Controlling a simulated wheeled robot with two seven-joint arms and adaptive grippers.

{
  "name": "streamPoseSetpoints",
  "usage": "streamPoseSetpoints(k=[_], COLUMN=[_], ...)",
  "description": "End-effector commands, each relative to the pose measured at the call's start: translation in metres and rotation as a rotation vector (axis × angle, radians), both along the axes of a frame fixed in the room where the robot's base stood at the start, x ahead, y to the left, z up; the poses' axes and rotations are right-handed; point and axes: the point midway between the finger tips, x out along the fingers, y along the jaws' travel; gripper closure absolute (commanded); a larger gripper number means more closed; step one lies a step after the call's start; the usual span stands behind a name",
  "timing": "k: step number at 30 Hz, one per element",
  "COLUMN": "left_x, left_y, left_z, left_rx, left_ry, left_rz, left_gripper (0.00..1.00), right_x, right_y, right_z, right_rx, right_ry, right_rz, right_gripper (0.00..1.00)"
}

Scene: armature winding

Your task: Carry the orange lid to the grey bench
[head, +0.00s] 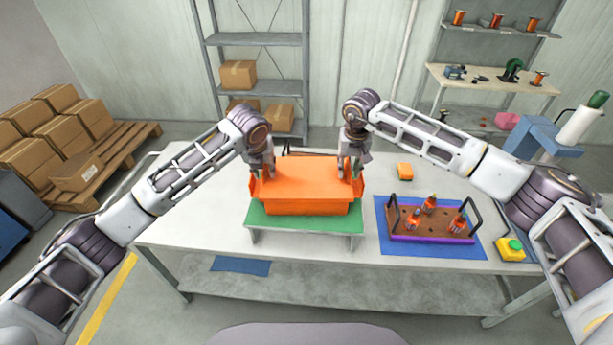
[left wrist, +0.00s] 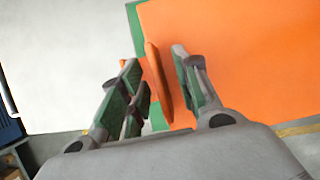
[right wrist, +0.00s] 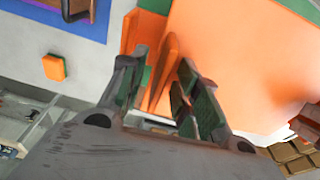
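The orange lid (head: 306,178) is a broad block with an upright tab at each end. It sits level on a green-topped stand (head: 262,221) on the pale grey bench (head: 205,222). My left gripper (head: 262,172) is at the lid's left end. In the left wrist view its fingers (left wrist: 157,75) stand apart on either side of the left tab, with gaps showing. My right gripper (head: 351,172) is at the right end. In the right wrist view its fingers (right wrist: 163,75) straddle the right tab, also with gaps. The lid also fills much of both wrist views.
Right of the stand, a purple-edged tray (head: 432,239) with black handles and orange bottles lies on a blue mat (head: 385,248). An orange block (head: 405,171) and a yellow container (head: 510,249) are also on the bench. Its left part is clear.

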Motion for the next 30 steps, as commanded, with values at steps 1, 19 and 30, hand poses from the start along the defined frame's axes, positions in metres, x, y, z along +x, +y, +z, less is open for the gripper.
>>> streamPoseSetpoints(k=[1, 19, 30], left_x=[0.0000, 0.0000, 0.0002], left_y=[-0.0001, 0.0001, 0.0001], left_z=[-0.0002, 0.0001, 0.0017], left_rx=[0.000, 0.000, 0.000], left_ry=[0.000, 0.000, -0.001], left_rz=[0.000, 0.000, 0.001], left_gripper=[0.68, 1.00, 1.00], right_x=[0.0000, 0.0000, 0.0002], right_y=[0.0001, 0.0000, 0.0000], right_z=[-0.0001, 0.0004, 0.0021], right_rx=[0.000, 0.000, 0.001], right_ry=[0.000, 0.000, -0.001], right_rz=[0.000, 0.000, 0.000], right_gripper=[0.68, 1.00, 1.00])
